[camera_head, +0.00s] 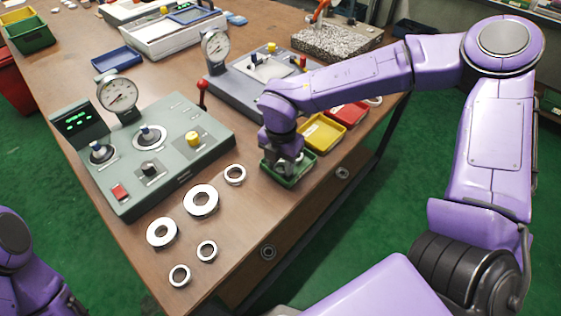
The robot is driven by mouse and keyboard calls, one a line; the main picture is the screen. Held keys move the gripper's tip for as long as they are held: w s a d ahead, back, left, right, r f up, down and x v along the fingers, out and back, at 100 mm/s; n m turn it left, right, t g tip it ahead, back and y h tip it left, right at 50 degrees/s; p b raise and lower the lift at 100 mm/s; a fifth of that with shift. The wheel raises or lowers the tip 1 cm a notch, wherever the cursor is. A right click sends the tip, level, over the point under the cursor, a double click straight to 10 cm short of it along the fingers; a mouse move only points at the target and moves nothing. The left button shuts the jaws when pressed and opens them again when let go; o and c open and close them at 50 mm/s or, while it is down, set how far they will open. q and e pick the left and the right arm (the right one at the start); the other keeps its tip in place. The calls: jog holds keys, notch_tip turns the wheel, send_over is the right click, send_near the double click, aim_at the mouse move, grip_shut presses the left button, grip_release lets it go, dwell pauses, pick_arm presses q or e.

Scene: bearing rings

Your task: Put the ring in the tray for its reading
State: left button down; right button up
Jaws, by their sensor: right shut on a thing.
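My right gripper (287,164) points down into the green tray (297,181) at the front edge of the bench. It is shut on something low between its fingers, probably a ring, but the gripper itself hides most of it. A yellow tray (321,133) and a red tray (347,115) stand in a row behind the green one. Several metal rings lie flat on the bench to the left, among them a large one (213,205) and a small one (235,183). The grey-green gauge station (165,165) has a dial (117,95) and a lit green display (76,118), too small to read.
A second dial station (240,95) stands behind, beneath my right arm. A blue bin (117,60) and a granite block (335,42) are farther back. The bench edge lies close to the trays. Part of my left arm shows at lower left, beside the bench.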

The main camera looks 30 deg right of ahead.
jog(key=shift+f, duration=0.15)
jog(key=o, duration=1.1)
jog(key=shift+c, duration=0.2)
notch_tip(320, 180, up, 12)
jog(key=shift+r, duration=0.2)
